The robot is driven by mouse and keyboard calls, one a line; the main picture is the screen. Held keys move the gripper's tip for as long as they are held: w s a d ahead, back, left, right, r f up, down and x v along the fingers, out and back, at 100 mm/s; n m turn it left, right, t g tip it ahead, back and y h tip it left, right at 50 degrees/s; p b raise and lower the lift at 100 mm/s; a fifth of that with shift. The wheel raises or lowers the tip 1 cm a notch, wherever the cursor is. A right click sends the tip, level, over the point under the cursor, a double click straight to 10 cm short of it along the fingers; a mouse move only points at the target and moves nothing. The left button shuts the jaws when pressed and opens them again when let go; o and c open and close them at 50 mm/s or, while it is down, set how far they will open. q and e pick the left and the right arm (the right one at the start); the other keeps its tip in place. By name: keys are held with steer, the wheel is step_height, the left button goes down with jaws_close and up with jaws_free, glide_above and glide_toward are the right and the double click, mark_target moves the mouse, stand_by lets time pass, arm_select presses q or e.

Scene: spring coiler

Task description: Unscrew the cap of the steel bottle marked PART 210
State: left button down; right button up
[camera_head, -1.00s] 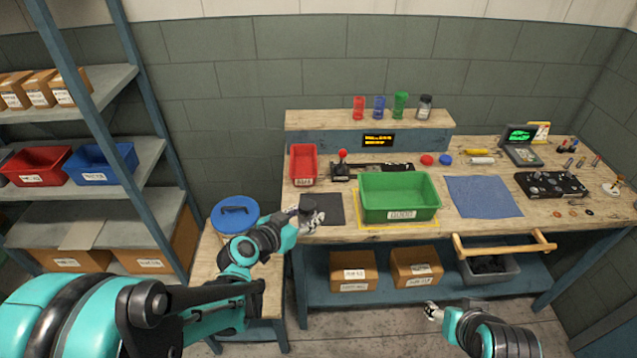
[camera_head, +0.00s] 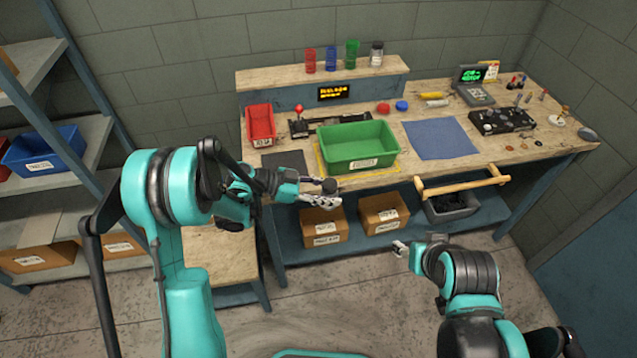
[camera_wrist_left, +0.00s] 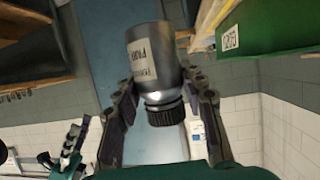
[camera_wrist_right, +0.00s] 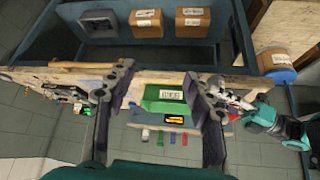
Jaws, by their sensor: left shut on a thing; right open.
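The steel bottle (camera_wrist_left: 150,55) has a grey metal body, a white label whose print I cannot fully read, and a ribbed black cap (camera_wrist_left: 165,110). My left gripper (camera_wrist_left: 160,88) is shut on the bottle, one finger on each side of its body near the cap end.
A green bin (camera_head: 358,163) stands near the bench front, with a bare dark mat (camera_head: 284,163) left of it and a blue cloth (camera_head: 440,138) right. A wooden rail (camera_head: 462,187) juts from the bench front. The floor between my arms is clear.

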steer(key=w+a+r+m+g, duration=0.1)
steer(key=w+a+r+m, duration=0.2)
steer(key=w+r+m, duration=0.15)
steer(key=m+g, duration=0.6)
steer(key=m, duration=0.8)
glide_toward(328, 183)
steer(key=shift+d+f, duration=0.1)
steer(key=shift+d, duration=0.1)
steer(key=shift+a+f+m, duration=0.15)
steer(key=shift+m, duration=0.1)
step_height(328, 183, down, 8)
steer(key=shift+a+r, duration=0.1)
